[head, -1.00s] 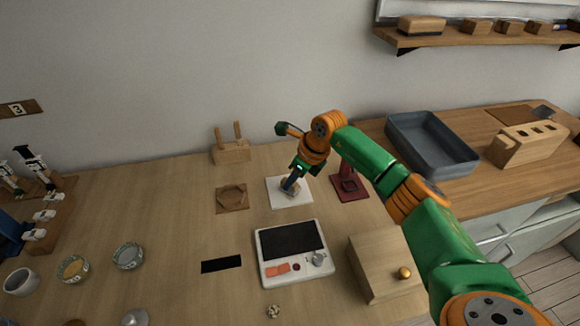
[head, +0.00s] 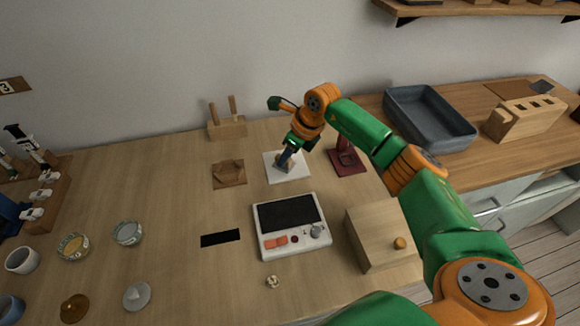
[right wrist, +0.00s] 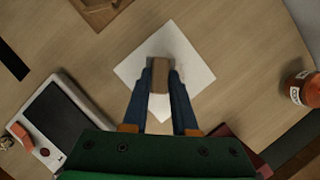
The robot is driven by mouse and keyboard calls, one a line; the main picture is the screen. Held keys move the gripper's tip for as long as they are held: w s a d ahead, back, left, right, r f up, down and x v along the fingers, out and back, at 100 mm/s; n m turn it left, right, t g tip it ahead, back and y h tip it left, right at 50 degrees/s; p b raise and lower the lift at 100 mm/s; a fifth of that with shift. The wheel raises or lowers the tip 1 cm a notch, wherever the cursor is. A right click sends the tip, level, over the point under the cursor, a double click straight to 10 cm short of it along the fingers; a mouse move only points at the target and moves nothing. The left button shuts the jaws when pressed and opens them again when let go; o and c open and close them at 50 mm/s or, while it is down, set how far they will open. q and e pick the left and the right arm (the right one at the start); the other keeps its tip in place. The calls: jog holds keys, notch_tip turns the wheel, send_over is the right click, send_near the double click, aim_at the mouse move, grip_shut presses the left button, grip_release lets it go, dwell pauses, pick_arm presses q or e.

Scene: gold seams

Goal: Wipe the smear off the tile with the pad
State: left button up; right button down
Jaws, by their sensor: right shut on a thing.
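The white tile (head: 299,174) lies flat on the wooden table, and it also shows in the right wrist view (right wrist: 133,68). My right gripper (head: 285,160) is over the middle of the tile, pointing down. In the right wrist view its blue fingers are shut on a small brown pad (right wrist: 161,72). The pad is over the tile and seems to be on or very near it; the exact contact cannot be told. I cannot clearly make out the smear; the pad and fingers cover part of the tile. My left gripper is out of view.
A brown square tray (head: 229,181) lies left of the tile, and a dark red stand (head: 345,162) is close on its right. A white device with a dark screen (head: 286,212) is in front. A wooden box (head: 374,244) stands front right. An orange bottle (right wrist: 302,88) shows in the right wrist view.

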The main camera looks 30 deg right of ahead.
aim_at(286, 171)
jog(key=w+b, duration=0.1)
jog(key=w+d+b, duration=0.1)
jog(key=w, duration=0.1)
jog(key=shift+w+f+b, duration=0.2)
jog(key=shift+b, duration=0.2)
jog(key=shift+w+r, duration=0.25)
jog(key=shift+w, duration=0.05)
jog(key=s+p, duration=0.2)
jog(key=p, duration=0.1)
jog(key=shift+s+a+r, duration=0.15)
jog(key=shift+s+r, duration=0.1)
jog(key=shift+s, duration=0.15)
jog(key=shift+s+a+f+p, duration=0.15)
jog(key=shift+s+p, duration=0.3)
jog(key=shift+s, duration=0.1)
jog(key=s+p, duration=0.1)
jog(key=s+a+p, duration=0.1)
jog(key=s, duration=0.1)
jog(key=shift+f, duration=0.1)
jog(key=shift+s+f, duration=0.15)
jog(key=shift+s, duration=0.2)
notch_tip(286, 171, up, 6)
jog(key=p, duration=0.5)
jog(key=shift+w, duration=0.15)
